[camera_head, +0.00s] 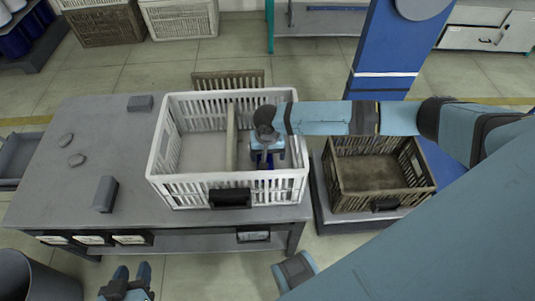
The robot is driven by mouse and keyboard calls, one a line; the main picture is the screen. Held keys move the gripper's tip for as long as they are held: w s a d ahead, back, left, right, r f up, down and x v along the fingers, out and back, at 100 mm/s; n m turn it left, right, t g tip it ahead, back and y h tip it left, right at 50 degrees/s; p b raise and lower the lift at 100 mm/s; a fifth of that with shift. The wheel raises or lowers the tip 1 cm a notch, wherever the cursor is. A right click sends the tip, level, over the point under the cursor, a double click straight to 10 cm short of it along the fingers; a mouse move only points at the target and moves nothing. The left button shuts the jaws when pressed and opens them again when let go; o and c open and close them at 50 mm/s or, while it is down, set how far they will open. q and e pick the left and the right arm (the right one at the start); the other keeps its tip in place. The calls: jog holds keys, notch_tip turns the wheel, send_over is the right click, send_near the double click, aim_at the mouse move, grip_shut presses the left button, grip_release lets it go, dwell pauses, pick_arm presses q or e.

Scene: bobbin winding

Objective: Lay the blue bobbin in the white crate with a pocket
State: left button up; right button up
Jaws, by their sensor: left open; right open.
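The white crate (178,190) stands on the grey table, with an upright divider (231,135) splitting it into a wide left part and a narrower right pocket. My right arm comes in from the right over the crate's right wall. My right gripper (265,155) points down into the right pocket and is open. A dark blue piece, seemingly the blue bobbin (263,161), shows just below that gripper, inside the pocket. The gripper hides most of it, so I cannot tell whether it rests on the floor. My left gripper (130,274) is open and empty at the bottom left, in front of the table.
A brown crate (372,170) stands right of the table, beside a blue column (385,60). The grey table (120,210) carries a grey block (105,194), a dark box (140,103) and small flat pieces (66,140) on its left. The table's front left is clear.

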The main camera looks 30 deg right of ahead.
notch_tip(320, 180, up, 12)
jog(key=p, duration=0.3)
dwell(0.8)
